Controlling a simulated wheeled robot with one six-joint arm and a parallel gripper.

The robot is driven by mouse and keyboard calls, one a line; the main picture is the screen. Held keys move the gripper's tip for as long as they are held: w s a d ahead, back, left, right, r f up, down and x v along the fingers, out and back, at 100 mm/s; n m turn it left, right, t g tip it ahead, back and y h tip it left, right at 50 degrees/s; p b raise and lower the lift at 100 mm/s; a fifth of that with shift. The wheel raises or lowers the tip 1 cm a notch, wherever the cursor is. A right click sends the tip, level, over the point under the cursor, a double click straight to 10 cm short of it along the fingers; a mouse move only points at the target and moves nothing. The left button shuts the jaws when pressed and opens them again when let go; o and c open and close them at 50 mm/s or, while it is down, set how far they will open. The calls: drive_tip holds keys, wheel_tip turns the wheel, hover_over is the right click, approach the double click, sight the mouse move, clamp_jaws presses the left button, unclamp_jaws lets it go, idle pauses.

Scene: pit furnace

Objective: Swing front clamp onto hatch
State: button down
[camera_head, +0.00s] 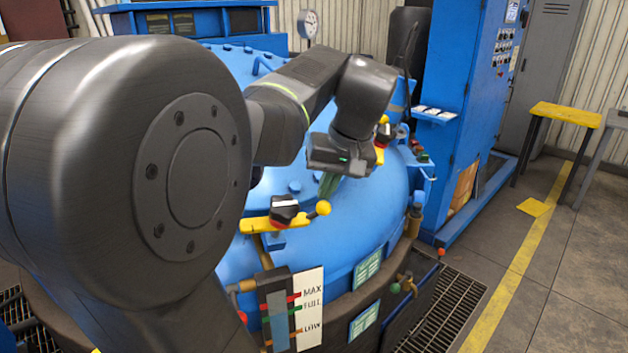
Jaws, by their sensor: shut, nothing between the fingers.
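The blue domed hatch (335,247) fills the middle of the view. A yellow clamp (258,225) with a black knob and a yellow ball end lies at its front, below my gripper. I take it for the front clamp; whether it bears on the hatch I cannot tell. A second yellow clamp (380,154) with a black and red knob sits farther back on the right, partly hidden by my wrist. My gripper (327,192) points down, shut and empty, just above the front clamp's ball end in the picture. Whether they touch is unclear.
A level gauge (308,308) marked MAX, FULL and LOW stands at the front. A blue control cabinet (466,110) stands at right, with a yellow-topped table (565,115) beyond. My arm hides the hatch's left side.

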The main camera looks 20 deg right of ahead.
drive_tip(key=shift+s, duration=0.1)
drive_tip(key=s+a+f+m+p, duration=0.3)
drive_tip(key=s+a+m, duration=0.2)
drive_tip(key=s, duration=0.5)
drive_tip(key=shift+s+a, duration=0.15)
drive_tip(key=shift+a, duration=0.5)
idle(0.4)
drive_tip(key=shift+f, duration=0.1)
idle(0.6)
